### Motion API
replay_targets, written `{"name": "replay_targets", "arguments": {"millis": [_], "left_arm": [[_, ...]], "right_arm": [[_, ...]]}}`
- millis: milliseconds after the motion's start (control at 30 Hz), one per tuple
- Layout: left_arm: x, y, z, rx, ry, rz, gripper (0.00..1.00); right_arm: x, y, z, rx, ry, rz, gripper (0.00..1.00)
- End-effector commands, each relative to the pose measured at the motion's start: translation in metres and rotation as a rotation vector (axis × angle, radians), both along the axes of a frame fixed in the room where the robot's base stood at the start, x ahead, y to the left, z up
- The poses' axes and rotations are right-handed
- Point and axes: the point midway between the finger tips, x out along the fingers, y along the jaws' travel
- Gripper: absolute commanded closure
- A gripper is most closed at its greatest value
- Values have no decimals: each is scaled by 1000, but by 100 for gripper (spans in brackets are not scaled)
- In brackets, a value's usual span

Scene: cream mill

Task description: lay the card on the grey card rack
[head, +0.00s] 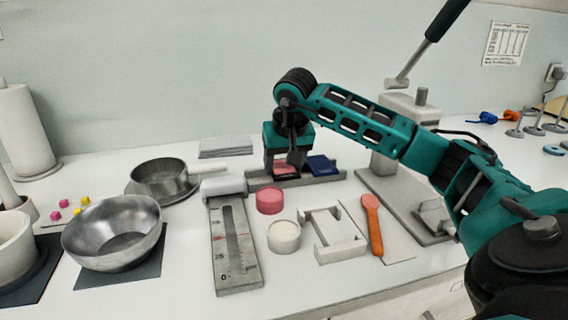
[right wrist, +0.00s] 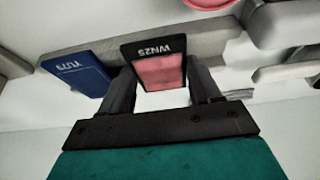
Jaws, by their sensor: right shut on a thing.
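My right gripper (head: 285,158) points down at the grey card rack (head: 334,178), near the back of the table. It is shut on a pink card with a black edge, the pink card (head: 286,169), marked WN25. In the right wrist view the pink card (right wrist: 158,72) sits between the two fingers (right wrist: 162,88), over the grey rack (right wrist: 215,42). I cannot tell whether the card touches the rack. A blue card (head: 322,166) lies on the rack just to the right; it also shows in the right wrist view (right wrist: 76,75). My left gripper is out of view.
A grey slotted scale (head: 234,255), a pink round tub (head: 269,200) and a white tub (head: 284,236) stand in front of the rack. A lever press (head: 395,135) stands to the right. A steel bowl (head: 112,232) and a pan (head: 160,178) stand left.

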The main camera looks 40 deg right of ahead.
Motion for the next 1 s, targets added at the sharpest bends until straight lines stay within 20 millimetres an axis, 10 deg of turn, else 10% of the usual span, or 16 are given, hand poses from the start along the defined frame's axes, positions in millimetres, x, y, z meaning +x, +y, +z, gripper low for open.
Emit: {"name": "replay_targets", "arguments": {"millis": [200,233,467,1000], "left_arm": [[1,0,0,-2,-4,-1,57],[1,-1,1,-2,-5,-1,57],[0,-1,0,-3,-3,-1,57],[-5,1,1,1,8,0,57]], "right_arm": [[0,0,-4,0,1,0,71],[0,0,-3,0,1,0,35],[0,0,-3,0,1,0,13],[-11,6,35,-2,-4,2,12]]}}
